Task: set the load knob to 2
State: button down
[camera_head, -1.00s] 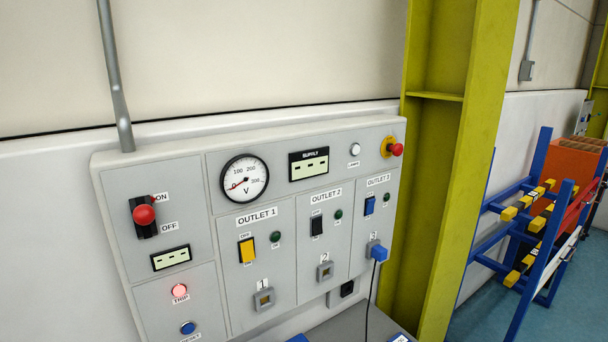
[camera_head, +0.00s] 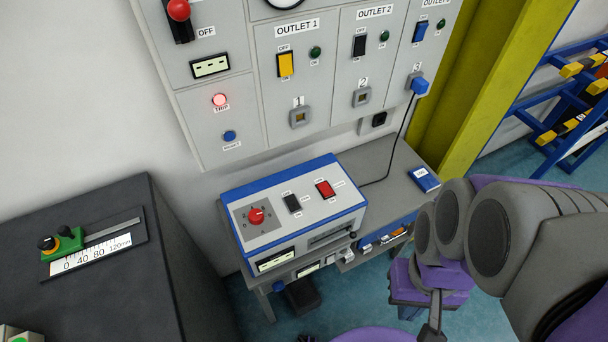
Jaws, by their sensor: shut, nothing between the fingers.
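A red round knob (camera_head: 256,215) sits on a square grey dial plate on top of a blue-and-white box (camera_head: 312,215). I take it for the load knob; its dial marks are too small to read, and I cannot tell its setting. The box stands on a grey bench below the outlet panel. My arm comes in from the right. My gripper (camera_head: 433,322) is at the bottom edge, right of and apart from the box. It is only partly in view, shut and empty.
The outlet panel (camera_head: 222,110) has a lit red TRIP lamp (camera_head: 219,100). A black cord runs from the blue plug (camera_head: 419,86) at outlet 3 down behind the box. A dark cabinet (camera_head: 120,270) with a sliding scale stands at left. A black and a red switch are beside the knob.

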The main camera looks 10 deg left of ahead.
aim_at(256, 217)
jog(key=j+u, duration=0.1)
jog(key=u, duration=0.3)
jog(key=j+u, duration=0.1)
jog(key=u, duration=0.25)
jog(key=i+u, duration=0.1)
jog(key=u, duration=0.3)
